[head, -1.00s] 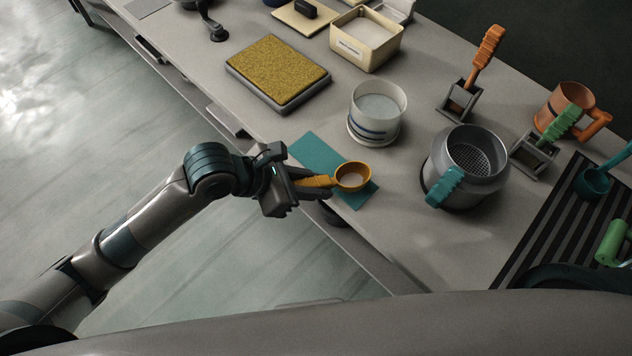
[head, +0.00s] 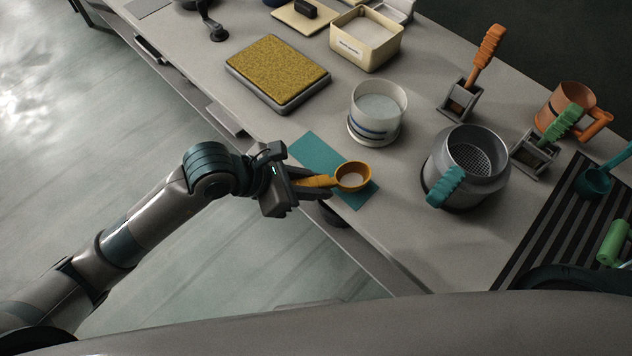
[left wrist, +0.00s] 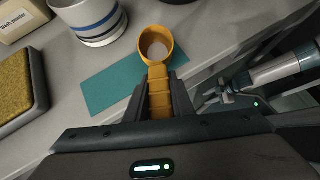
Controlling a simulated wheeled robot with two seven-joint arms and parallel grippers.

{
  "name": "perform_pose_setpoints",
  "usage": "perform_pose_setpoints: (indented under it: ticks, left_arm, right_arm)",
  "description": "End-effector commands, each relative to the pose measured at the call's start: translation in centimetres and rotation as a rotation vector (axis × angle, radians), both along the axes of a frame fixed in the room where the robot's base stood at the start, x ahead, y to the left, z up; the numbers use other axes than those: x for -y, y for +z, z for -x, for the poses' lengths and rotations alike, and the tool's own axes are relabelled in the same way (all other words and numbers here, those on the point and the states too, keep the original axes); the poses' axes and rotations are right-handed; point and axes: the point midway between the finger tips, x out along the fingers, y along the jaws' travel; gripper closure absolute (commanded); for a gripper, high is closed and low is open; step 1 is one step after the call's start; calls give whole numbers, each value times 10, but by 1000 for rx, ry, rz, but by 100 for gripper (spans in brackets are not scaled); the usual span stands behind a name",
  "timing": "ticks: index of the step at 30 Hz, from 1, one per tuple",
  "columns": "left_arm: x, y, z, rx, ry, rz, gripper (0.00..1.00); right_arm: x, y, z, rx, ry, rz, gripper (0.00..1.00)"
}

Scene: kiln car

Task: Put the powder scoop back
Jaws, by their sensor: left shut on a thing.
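The powder scoop (head: 352,176) is orange-yellow with a round cup and a ribbed handle. Some pale powder shows inside the cup. My left gripper (head: 312,186) is shut on its handle, with the cup pointing away from the fingers. In the left wrist view the scoop (left wrist: 157,45) extends from between the two fingers (left wrist: 160,95), cup upright. The scoop is over a teal mat (head: 318,150) at the bench's front edge; whether it touches the mat I cannot tell.
A white tub with blue bands (head: 377,112) stands behind the mat. A grey sieve pot (head: 466,165) with a teal handle is to the right. A yellow sponge tray (head: 278,72) lies left, a cream labelled box (head: 366,40) behind. Bare bench lies between mat and pot.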

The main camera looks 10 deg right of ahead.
Motion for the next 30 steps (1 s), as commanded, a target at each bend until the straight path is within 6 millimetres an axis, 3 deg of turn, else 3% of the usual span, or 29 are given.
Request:
perform_pose_setpoints:
  ticks: [30]
  left_arm:
    - [0,-10,0,0,0,1,100]
  right_arm:
    - [3,-9,1,1,1,3,69]
